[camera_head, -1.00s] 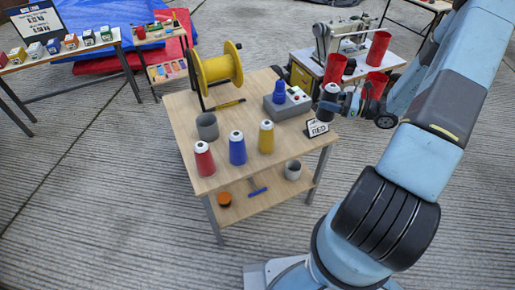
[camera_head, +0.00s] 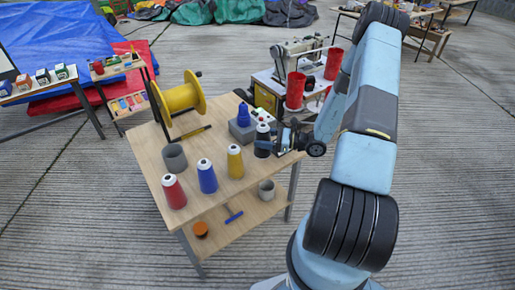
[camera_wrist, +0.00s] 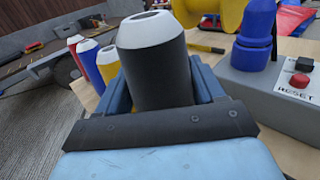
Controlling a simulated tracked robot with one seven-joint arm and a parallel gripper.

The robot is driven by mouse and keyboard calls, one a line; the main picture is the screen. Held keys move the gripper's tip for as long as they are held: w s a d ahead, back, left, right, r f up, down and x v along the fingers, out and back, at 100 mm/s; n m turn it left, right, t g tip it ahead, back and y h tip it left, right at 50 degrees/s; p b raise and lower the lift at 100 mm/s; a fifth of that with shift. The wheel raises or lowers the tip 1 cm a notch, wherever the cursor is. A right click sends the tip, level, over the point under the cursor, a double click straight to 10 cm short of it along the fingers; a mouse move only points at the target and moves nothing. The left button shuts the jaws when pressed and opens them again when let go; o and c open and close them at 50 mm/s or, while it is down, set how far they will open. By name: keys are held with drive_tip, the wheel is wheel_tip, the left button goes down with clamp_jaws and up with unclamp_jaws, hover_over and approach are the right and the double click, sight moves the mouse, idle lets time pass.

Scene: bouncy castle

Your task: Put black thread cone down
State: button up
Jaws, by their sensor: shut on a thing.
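The black thread cone (camera_head: 263,141) has a white top and stands upright between the fingers of my gripper (camera_head: 275,143). In the wrist view the black cone (camera_wrist: 156,70) fills the gap between my blue fingers, and my gripper (camera_wrist: 160,88) is shut on it. It is at the right side of the wooden table (camera_head: 225,185), right of the yellow cone (camera_head: 235,161). The blue cone (camera_head: 207,177) and red cone (camera_head: 174,191) stand further left in the same row. Whether the black cone's base touches the tabletop is hidden.
A grey box with a blue knob (camera_head: 243,127) and reset button (camera_wrist: 299,81) is close behind the black cone. A yellow spool (camera_head: 181,97) and grey cup (camera_head: 174,158) stand on the table. A sewing machine (camera_head: 296,57) and red cylinders (camera_head: 295,92) are behind.

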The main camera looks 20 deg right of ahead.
drive_tip(key=shift+a+f, duration=0.25)
drive_tip(key=shift+f, duration=0.55)
drive_tip(key=shift+a+f, duration=0.3)
drive_tip(key=shift+f, duration=0.5)
drive_tip(key=shift+a+f, duration=0.25)
drive_tip(key=shift+f, duration=0.55)
drive_tip(key=o, duration=1.2)
